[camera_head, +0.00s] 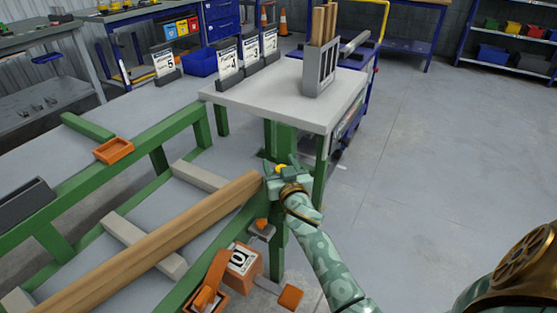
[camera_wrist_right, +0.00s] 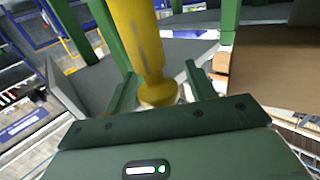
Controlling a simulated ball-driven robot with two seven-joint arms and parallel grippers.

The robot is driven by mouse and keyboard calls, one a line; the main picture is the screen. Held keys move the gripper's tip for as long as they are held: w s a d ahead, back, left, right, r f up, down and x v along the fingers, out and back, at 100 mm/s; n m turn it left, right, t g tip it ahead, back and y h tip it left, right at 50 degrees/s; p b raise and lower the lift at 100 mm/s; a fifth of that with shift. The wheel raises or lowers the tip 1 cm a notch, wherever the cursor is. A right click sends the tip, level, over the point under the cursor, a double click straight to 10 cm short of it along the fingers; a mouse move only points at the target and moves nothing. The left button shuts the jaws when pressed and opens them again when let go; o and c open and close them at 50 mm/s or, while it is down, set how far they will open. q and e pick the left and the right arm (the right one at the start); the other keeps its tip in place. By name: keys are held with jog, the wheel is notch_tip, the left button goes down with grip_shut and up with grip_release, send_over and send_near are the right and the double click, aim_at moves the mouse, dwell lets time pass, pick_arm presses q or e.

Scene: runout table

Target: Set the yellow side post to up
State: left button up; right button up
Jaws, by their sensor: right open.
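The yellow side post (camera_wrist_right: 143,45) fills the upper middle of the right wrist view, with a wide rounded end near my gripper. In the head view only a small yellow bit of it (camera_head: 281,167) shows; my gripper hides the rest. My right gripper (camera_head: 275,170) is at the post, by the far end of the wooden beam. In the wrist view its two green fingers (camera_wrist_right: 161,88) are open, with the post's end between them. Gaps show on both sides, and I cannot tell whether either finger touches it. My left gripper is not in view.
The wooden beam (camera_head: 160,240) lies along the green frame (camera_head: 130,170), close to my gripper. A grey-topped table (camera_head: 270,100) with a slotted holder (camera_head: 318,72) of wooden sticks stands just beyond. An orange numbered box (camera_head: 243,258) is below. Floor at right is clear.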

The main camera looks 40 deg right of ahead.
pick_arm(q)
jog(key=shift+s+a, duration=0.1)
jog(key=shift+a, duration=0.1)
pick_arm(e)
jog(key=shift+r, duration=0.1)
grip_shut()
jog(key=shift+r+p, duration=0.3)
notch_tip(320, 180, up, 6)
jog(key=p, duration=0.4)
jog(key=shift+f, duration=0.2)
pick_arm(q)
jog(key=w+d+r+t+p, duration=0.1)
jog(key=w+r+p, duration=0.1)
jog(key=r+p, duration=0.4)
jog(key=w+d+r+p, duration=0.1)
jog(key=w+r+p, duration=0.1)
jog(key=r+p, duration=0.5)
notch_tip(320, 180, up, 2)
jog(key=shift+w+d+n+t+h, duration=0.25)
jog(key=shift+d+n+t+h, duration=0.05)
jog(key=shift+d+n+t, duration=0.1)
pick_arm(e)
notch_tip(320, 180, up, 14)
jog(key=shift+r, duration=0.15)
grip_release()
jog(key=shift+r, duration=0.1)
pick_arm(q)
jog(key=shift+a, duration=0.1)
pick_arm(e)
jog(key=shift+f, duration=0.2)
